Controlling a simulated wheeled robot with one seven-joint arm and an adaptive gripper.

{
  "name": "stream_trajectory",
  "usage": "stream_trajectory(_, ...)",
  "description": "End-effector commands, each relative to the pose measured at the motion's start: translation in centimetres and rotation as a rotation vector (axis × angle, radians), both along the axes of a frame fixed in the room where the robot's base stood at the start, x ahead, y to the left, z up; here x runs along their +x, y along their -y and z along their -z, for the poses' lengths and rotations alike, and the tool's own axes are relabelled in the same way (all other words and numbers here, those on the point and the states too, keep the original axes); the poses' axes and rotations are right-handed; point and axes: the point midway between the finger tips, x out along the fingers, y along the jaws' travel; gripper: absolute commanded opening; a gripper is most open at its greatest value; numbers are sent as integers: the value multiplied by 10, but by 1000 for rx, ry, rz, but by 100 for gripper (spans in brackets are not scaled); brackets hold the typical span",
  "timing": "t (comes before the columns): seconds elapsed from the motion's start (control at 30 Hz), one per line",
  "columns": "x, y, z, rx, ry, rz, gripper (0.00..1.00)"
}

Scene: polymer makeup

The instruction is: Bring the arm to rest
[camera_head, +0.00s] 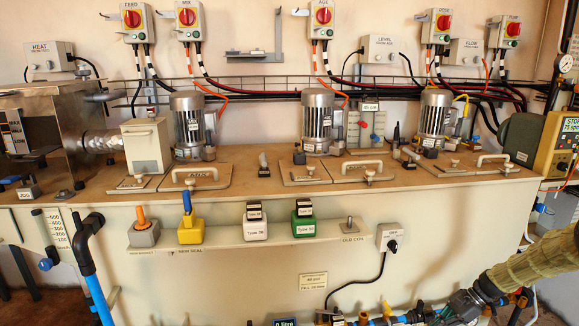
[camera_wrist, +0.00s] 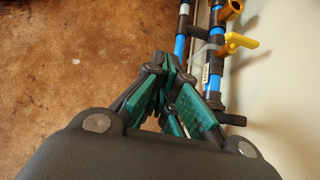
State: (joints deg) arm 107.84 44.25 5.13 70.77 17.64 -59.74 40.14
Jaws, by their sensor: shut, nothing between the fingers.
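My gripper (camera_wrist: 173,75) is shut and empty in the wrist view, its green-padded fingers drawn together. It points down past blue pipes (camera_wrist: 181,48), above a brown floor (camera_wrist: 70,70). In the head view my gripper (camera_head: 447,308) is low at the right, in front of the bench's lower front. My arm comes in from the right edge in a beige sleeve. The fingertips are small and partly lost among pipe fittings there.
A yellow valve handle (camera_wrist: 243,42) and pipe fittings are close beside the fingers. The bench (camera_head: 245,160) carries motors (camera_head: 318,115) and lidded hatches. A ledge (camera_head: 330,228) holds several small blocks. A cable hangs from a switch box (camera_head: 390,237). Bare floor shows left of the fingers.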

Motion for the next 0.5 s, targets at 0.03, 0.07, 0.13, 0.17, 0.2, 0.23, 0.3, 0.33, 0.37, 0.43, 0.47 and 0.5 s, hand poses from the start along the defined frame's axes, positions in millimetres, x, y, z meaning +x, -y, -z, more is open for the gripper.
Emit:
stream_trajectory(0.03,-2,-10,6,-11,0,-16,0)
stream_trajectory(0.07,-4,-15,10,-20,1,-25,0)
stream_trajectory(0.13,-8,-28,21,-42,4,-50,0)
stream_trajectory(0.17,-10,-33,25,-53,7,-61,0)
stream_trajectory(0.2,-13,-42,32,-67,10,-78,0)
stream_trajectory(0.23,-16,-48,37,-78,12,-93,0)
stream_trajectory(0.3,-24,-64,50,-109,19,-127,0)
stream_trajectory(0.33,-28,-73,56,-122,22,-146,0)
stream_trajectory(0.37,-33,-81,62,-138,26,-166,0)
stream_trajectory(0.43,-48,-104,79,-180,38,-225,0)
stream_trajectory(0.47,-57,-115,88,-199,45,-253,0)
stream_trajectory(0.5,-68,-130,98,-228,54,-296,0)
